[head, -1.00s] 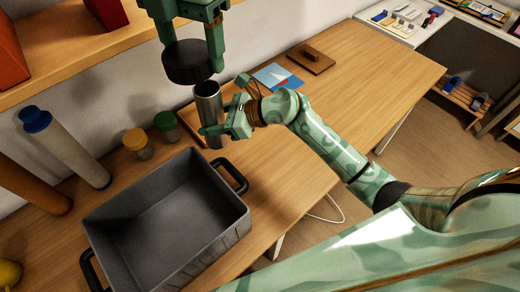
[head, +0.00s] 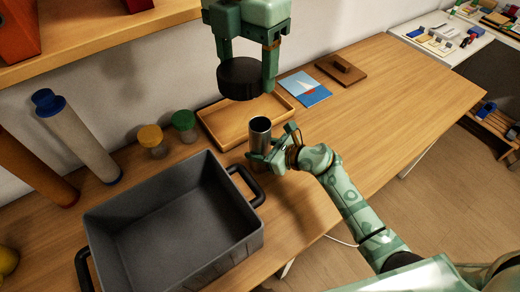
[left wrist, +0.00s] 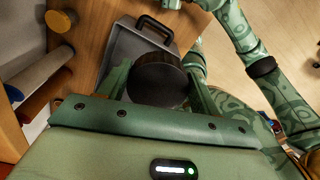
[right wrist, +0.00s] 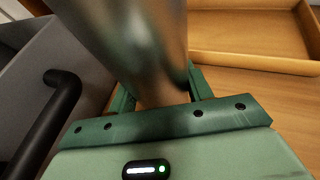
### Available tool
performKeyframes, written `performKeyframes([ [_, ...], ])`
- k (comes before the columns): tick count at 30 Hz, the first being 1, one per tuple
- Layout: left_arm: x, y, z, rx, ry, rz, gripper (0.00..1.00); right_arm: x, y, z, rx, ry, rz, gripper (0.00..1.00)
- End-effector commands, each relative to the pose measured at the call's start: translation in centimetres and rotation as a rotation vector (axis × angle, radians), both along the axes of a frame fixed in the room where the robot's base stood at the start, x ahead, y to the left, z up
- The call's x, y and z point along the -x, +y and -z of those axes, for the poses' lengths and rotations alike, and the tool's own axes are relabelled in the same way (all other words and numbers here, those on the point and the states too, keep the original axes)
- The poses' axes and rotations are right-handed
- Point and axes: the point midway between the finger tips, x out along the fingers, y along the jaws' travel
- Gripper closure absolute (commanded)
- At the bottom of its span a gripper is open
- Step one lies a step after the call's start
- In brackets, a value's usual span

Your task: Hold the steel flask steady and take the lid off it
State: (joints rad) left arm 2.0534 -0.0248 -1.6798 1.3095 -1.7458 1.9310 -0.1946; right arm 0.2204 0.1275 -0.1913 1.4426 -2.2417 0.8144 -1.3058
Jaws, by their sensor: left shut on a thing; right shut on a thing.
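The steel flask (head: 260,139) is upright and open-topped in the head view, in front of the wooden tray. My right gripper (head: 267,160) is shut around its lower body. In the right wrist view the flask (right wrist: 135,45) fills the space between the fingers; its bottom is hidden. The round black lid (head: 240,80) is off the flask, up and to the left of its mouth in the head view. My left gripper (head: 246,72) points down and is shut on the lid. The lid also shows between the fingers in the left wrist view (left wrist: 158,80).
A grey bin (head: 170,225) with black handles stands close to the flask, at the front left. The wooden tray (head: 216,137) behind looks empty. Two small jars, yellow-topped (head: 151,139) and green-topped (head: 184,124), stand left.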

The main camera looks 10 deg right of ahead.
Motion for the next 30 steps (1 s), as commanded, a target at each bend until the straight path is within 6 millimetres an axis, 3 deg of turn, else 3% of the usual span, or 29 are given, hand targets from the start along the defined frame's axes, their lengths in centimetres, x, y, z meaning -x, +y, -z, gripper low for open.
performKeyframes([
  [9, 0.0, 0.0, 0.3, 0.001, 0.001, 0.000, 0.64, 0.0, 0.0, 0.3, 0.001, -0.001, -0.002, 1.00],
  [10, 0.0, 0.0, 0.2, 0.001, 0.001, 0.000, 0.64, 0.0, 0.0, 0.2, 0.001, 0.000, -0.001, 0.42],
  [12, 0.0, 0.0, 0.1, 0.000, 0.000, 0.000, 0.64, 0.0, 0.0, 0.2, 0.000, 0.000, -0.001, 0.28],
  [22, 0.1, 0.0, -0.5, 0.000, -0.003, 0.000, 0.64, 0.0, 0.0, -0.5, -0.001, -0.001, 0.000, 0.28],
  [30, 0.4, 0.0, -2.4, 0.000, -0.013, 0.000, 0.64, 3.7, -3.6, -2.5, 0.006, 0.000, -0.003, 0.28],
])
